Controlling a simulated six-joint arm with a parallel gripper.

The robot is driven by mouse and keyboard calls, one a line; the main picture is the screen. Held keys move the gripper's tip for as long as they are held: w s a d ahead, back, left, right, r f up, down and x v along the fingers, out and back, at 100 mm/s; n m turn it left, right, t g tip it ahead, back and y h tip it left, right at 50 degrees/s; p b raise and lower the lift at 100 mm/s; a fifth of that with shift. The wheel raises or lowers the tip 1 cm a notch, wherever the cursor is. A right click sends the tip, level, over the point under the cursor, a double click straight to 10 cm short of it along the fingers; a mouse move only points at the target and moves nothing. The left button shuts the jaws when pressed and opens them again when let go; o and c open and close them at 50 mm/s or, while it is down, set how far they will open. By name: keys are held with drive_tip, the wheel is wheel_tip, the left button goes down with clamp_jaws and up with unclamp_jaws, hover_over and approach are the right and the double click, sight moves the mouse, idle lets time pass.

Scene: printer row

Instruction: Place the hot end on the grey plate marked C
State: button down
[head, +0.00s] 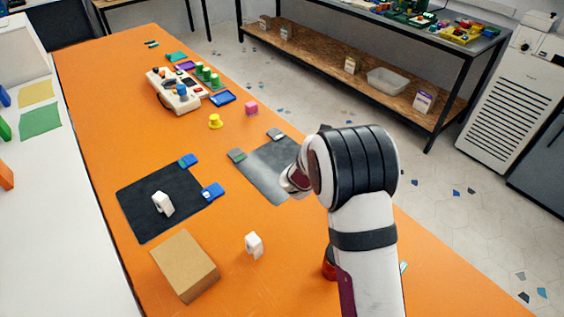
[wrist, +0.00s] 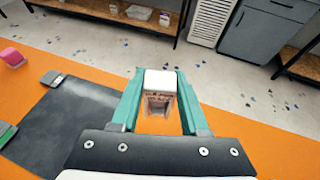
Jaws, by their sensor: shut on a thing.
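My gripper (wrist: 160,90) has its teal fingers closed on a white block-shaped piece with a brownish lower face, which I take to be the hot end (wrist: 160,82). In the head view my arm hides the fingers and the piece. The grey plate (head: 262,172) lies on the orange table, partly behind my wrist. It also shows in the wrist view (wrist: 65,115), to the left of the held piece. I cannot read a letter on it. I cannot tell how high the piece is above the table.
A black plate (head: 140,213) with a white piece (head: 163,203) on it lies to the left. Another white piece (head: 254,244) and a cardboard-coloured box (head: 184,264) stand nearer. A yellow knob (head: 215,121) and a pink block (head: 251,107) stand beyond the grey plate.

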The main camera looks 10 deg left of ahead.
drive_tip(key=shift+n+t+y, duration=0.4)
drive_tip(key=shift+n, duration=0.1)
drive_tip(key=w+a+f, duration=0.1)
drive_tip(key=a+f, duration=0.2)
drive_tip(key=a, duration=0.1)
drive_tip(key=w+a+f, duration=0.2)
drive_tip(key=a+f, duration=0.1)
drive_tip(key=f, duration=0.1)
drive_tip(key=w+a+f, duration=0.2)
drive_tip(key=a+f, duration=0.2)
drive_tip(key=shift+w+a, duration=0.1)
drive_tip(key=shift+a, duration=0.25)
drive_tip(key=shift+f, duration=0.2)
drive_tip(key=shift+c, duration=2)
unclamp_jaws()
drive_tip(key=shift+r, duration=0.1)
